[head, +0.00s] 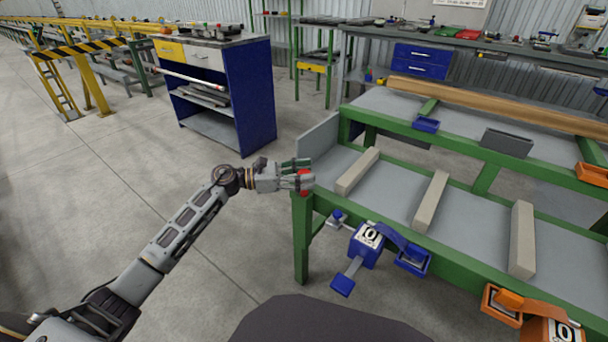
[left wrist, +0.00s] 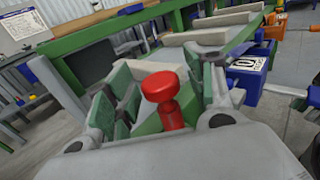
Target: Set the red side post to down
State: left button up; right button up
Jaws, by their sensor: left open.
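The red side post (head: 304,181) stands at the left end of the green-framed runout table (head: 300,240), at its near corner. In the left wrist view the post (left wrist: 162,90) is a red knob with a wide round head on a narrower neck, and it looks raised. My left gripper (head: 298,174) is at the post. In the left wrist view its open fingers (left wrist: 160,100) with green pads lie on both sides of the post. I cannot tell whether a pad touches it. My right gripper is in neither view.
Several pale wooden bars (head: 430,200) lie across the table. A blue device (head: 366,245) and an orange one (head: 545,325) hang on its near side. A blue cabinet (head: 245,95) stands behind my left arm. The floor left of the table is clear.

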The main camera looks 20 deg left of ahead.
pick_arm(q)
jog(key=shift+a, duration=0.15)
jog(key=v, duration=1.1)
jog(key=shift+s+a, duration=0.25)
jog(key=shift+a, duration=0.05)
dwell(0.4)
